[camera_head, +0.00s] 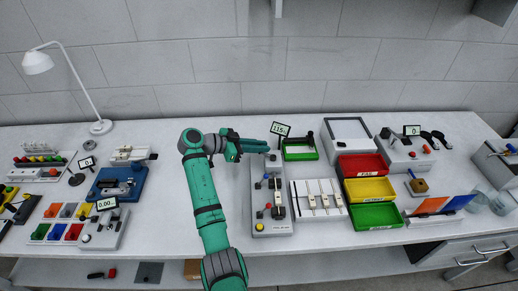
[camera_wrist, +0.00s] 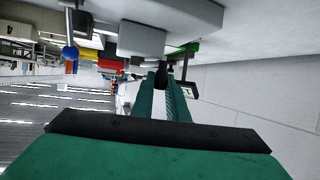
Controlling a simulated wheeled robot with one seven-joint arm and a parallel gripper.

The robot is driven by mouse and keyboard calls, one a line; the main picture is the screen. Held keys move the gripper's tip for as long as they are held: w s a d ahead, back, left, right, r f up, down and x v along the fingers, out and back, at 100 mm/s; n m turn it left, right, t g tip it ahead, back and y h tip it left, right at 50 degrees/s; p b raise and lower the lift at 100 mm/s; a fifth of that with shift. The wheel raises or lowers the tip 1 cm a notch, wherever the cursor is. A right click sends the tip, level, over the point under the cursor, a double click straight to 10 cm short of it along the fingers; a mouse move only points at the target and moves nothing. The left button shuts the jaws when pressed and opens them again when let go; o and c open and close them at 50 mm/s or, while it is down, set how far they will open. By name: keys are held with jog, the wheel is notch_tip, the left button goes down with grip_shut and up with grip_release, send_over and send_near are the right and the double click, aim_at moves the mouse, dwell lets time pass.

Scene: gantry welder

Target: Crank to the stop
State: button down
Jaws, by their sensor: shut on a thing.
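The grey crank unit (camera_head: 268,218) stands on the bench in front of my arm, with knobs, a yellow button and a red knob on its face. A small tilted display (camera_head: 281,129) at its far end shows digits that look like 15. My gripper (camera_head: 266,147) reaches in from the left at the unit's far end, lying nearly level. In the wrist view my gripper (camera_wrist: 165,82) has its teal fingers closed around a small dark crank handle (camera_wrist: 161,76). The handle's link to the crank is largely hidden.
A rack with sliders (camera_head: 318,200) sits close on the right, then red, yellow and green trays (camera_head: 371,190). A blue device (camera_head: 118,186) and a lamp (camera_head: 97,127) stand left. Bare bench lies left of the unit.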

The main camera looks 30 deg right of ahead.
jog(key=shift+w+d+f+m+g+y, duration=0.1)
jog(key=shift+d+m+g+y, duration=0.2)
jog(key=shift+m+g, duration=0.35)
jog(key=shift+w+d+r+m+g+y, duration=0.15)
jog(key=shift+d+m+g+y, duration=0.15)
jog(key=shift+m+g, duration=0.35)
jog(key=shift+w+d+f+m+g+y, duration=0.1)
jog(key=shift+d+f+m+g+y, duration=0.1)
jog(key=shift+d+m+g, duration=0.3)
jog(key=shift+a+g, duration=0.1)
jog(key=shift+g, duration=0.2)
jog(key=shift+m+g+y, duration=0.3)
jog(key=shift+m, duration=0.2)
jog(key=c, duration=1.7)
grip_release()
jog(key=shift+c, duration=0.2)
